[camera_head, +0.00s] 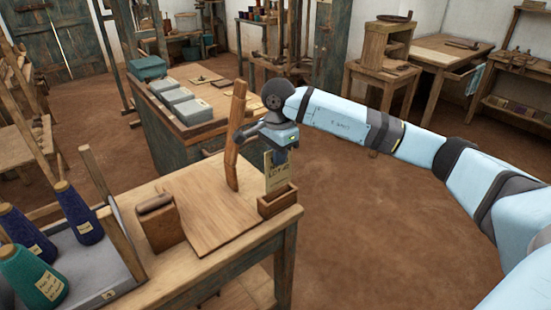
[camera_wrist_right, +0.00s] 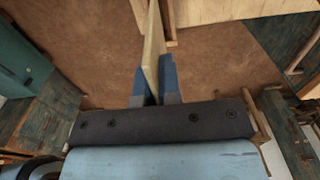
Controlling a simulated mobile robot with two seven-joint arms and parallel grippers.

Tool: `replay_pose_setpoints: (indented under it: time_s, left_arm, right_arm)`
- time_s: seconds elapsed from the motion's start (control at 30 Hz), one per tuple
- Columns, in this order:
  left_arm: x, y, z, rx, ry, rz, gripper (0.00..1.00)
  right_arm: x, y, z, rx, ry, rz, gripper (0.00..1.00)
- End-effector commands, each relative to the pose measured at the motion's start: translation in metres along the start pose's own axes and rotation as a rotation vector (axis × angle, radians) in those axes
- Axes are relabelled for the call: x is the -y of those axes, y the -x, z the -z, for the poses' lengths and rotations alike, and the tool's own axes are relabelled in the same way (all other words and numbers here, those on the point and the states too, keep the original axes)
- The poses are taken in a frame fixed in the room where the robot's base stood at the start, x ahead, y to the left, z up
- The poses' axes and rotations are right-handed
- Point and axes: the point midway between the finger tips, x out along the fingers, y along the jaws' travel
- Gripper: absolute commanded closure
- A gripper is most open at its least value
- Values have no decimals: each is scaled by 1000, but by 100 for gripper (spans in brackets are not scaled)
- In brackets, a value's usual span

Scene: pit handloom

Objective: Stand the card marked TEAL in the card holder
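A pale card (camera_head: 278,178) stands upright at the small wooden card holder (camera_head: 278,201) on the near table's right corner. Its lower edge appears to be in or just behind the holder; I cannot tell if it is seated. Its print is small and its upper part is covered, so I cannot read TEAL on it. My right gripper (camera_head: 279,153) is at the card's top. In the wrist view the fingers (camera_wrist_right: 155,88) close on both faces of the card (camera_wrist_right: 153,48), seen edge-on. Part of the wooden holder (camera_wrist_right: 168,22) shows beyond it. My left gripper is not in view.
A tall wooden piece (camera_head: 235,135) rises just left of the card. A wooden block (camera_head: 160,222) stands on the near table (camera_head: 235,265). A grey tray (camera_head: 90,265) holds yarn cones, including a teal one (camera_head: 32,280). Floor (camera_head: 400,220) right of the table is clear.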

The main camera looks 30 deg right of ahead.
Motion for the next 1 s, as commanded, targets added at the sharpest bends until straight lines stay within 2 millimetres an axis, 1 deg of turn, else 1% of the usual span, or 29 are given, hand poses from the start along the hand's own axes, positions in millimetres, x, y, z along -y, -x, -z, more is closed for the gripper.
replay_pose_setpoints:
  time_s: [0.37,0.77,1.0]
  left_arm:
    - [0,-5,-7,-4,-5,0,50]
    - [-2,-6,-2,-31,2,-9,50]
    - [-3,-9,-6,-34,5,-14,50]
  right_arm:
    - [0,-18,0,0,2,0,100]
    - [0,-38,-1,0,3,0,100]
    - [0,-50,0,0,3,0,100]
